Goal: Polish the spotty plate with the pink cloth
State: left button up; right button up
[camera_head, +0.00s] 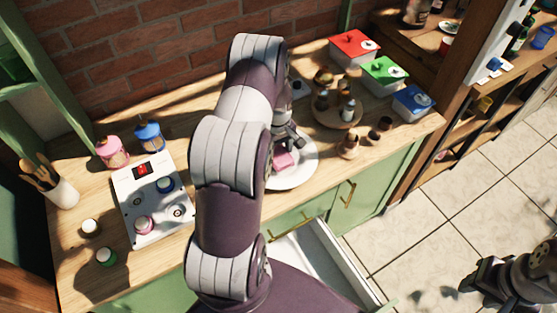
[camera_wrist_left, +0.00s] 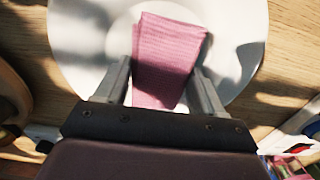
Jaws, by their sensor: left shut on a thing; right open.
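The white plate (camera_head: 304,174) lies on the wooden counter, partly hidden behind my left arm. It fills the upper part of the left wrist view (camera_wrist_left: 84,40). Grey patches show on it; I cannot tell spots from shadows. The folded pink cloth (camera_head: 285,160) lies over the plate's middle, and it shows clearly in the left wrist view (camera_wrist_left: 168,55). My left gripper (camera_head: 290,147) is shut on the cloth, with a finger at each side of it in the left wrist view (camera_wrist_left: 163,92). My right gripper (camera_head: 498,294) is open and empty over the tiled floor.
A white control panel (camera_head: 150,190) with pink and blue jars stands left. A round wooden tray (camera_head: 340,118) with small items stands behind the plate, near red, green and blue lidded boxes (camera_head: 384,73). An open white drawer (camera_head: 318,252) juts out below the counter.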

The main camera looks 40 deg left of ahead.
pick_arm(q)
jog(key=shift+f, duration=0.2)
jog(key=o, duration=0.9)
jog(key=shift+r, duration=0.1)
